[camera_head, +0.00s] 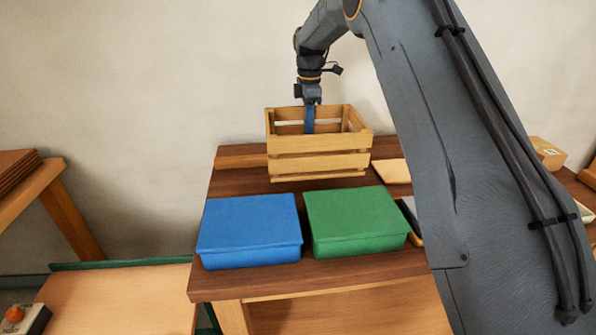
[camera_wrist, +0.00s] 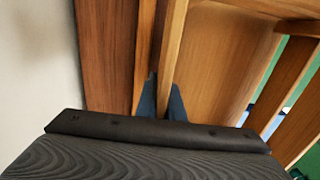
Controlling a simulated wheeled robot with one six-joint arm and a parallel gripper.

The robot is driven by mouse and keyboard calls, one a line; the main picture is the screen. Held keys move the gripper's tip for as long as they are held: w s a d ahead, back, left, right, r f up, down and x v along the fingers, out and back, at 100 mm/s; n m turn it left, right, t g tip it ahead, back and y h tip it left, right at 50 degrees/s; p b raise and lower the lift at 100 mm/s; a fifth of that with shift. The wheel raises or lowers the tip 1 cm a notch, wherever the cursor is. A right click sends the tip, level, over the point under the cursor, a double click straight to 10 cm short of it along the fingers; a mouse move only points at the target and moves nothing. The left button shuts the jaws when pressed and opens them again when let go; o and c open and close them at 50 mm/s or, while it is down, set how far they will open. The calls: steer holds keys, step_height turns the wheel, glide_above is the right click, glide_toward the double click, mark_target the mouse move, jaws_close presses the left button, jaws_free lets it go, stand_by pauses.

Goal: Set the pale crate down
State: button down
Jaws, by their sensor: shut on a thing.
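The pale wooden slatted crate (camera_head: 318,163) is upright over the back of the dark brown table (camera_head: 250,290). I cannot tell for sure whether its bottom touches the tabletop. My gripper (camera_head: 309,125) points down at the crate's far wall, with a blue finger showing inside the crate. In the wrist view my gripper (camera_wrist: 162,100) has its two dark blue fingers on either side of the crate's top slat (camera_wrist: 173,45), shut on it. The crate's inside floor (camera_wrist: 225,55) shows there and looks empty.
A blue lidded box (camera_head: 250,230) and a green lidded box (camera_head: 356,220) stand side by side in front of the crate. A light board (camera_head: 392,171) lies to its right. A wooden strip (camera_head: 240,161) lies left of it. A wall is close behind.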

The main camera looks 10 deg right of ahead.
step_height(320, 180, down, 9)
steer(key=shift+r+p, duration=0.15)
steer(key=shift+p, duration=1.05)
steer(key=c, duration=2.3)
jaws_free()
steer(key=shift+f, duration=0.25)
steer(key=shift+o, duration=0.7)
steer(key=shift+r, duration=0.1)
